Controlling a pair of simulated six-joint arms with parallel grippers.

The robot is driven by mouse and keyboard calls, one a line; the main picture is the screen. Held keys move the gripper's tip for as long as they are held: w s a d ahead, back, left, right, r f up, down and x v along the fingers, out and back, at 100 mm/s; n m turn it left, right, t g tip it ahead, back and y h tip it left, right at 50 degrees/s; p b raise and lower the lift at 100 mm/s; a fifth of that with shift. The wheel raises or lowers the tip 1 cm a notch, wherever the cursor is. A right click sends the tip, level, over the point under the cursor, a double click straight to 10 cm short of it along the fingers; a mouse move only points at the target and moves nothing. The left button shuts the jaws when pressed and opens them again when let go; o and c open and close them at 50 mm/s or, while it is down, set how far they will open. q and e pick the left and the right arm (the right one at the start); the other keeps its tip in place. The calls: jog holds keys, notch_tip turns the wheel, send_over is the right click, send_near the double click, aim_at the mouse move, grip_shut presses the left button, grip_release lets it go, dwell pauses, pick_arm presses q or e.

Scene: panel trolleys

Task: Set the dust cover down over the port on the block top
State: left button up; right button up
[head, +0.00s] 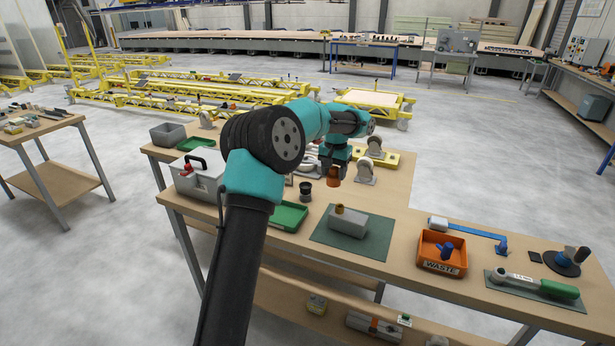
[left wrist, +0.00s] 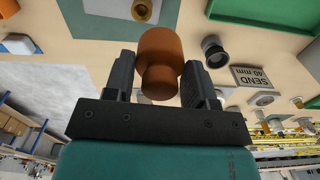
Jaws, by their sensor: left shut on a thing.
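The dust cover (head: 334,178) is a small orange-brown cap. My left gripper (head: 335,168) is shut on it and holds it above the bench, behind the block. In the left wrist view the dust cover (left wrist: 160,65) sits between the two dark fingers (left wrist: 160,80). The grey block (head: 348,224) lies on a green mat (head: 375,239), with the brass-coloured port (head: 339,208) standing on its top. The block (left wrist: 112,8) and the port (left wrist: 142,10) also show at the top edge of the left wrist view, apart from the cover. My right gripper is not in view.
A dark round part (head: 305,191) and a green tray (head: 289,216) stand left of the mat. An orange waste bin (head: 441,268) is to the right. Casters (head: 366,171) stand behind. Bare bench lies between the mat and the bin.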

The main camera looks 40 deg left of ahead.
pick_arm(q)
jog(key=d, duration=0.1)
jog(key=d+r, duration=0.1)
jog(key=shift+w+d+r, duration=0.15)
jog(key=shift+w+d, duration=0.05)
jog(key=shift+d, duration=0.2)
jog(key=shift+f, duration=3.9)
jog(key=shift+f, duration=2.05)
jog(key=o, duration=1)
jog(key=shift+o, duration=0.2)
notch_tip(320, 180, up, 8)
